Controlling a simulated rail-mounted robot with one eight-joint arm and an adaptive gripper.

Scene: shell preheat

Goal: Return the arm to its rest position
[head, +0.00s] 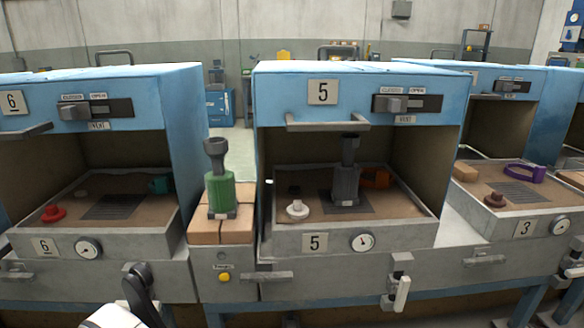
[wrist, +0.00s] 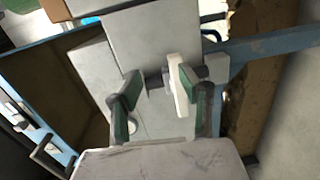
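My gripper (wrist: 163,104) shows in the wrist view with its two dark, green-padded fingers spread apart. A white lever handle (wrist: 180,86) on a dark pivot appears between the fingers, closer to the right one. A gap shows on its left, and I cannot tell whether the right finger touches it. In the head view, a white and dark part of my arm (head: 143,292) shows at the lower left, in front of station 6 (head: 45,246). The fingers cannot be made out clearly there.
Station 5 (head: 315,243) stands in the middle with its front open and a grey tool (head: 346,180) inside. A green tool (head: 221,190) stands on bricks between stations 5 and 6. A white lever (head: 402,294) hangs below station 5. Station 3 (head: 524,228) is at right.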

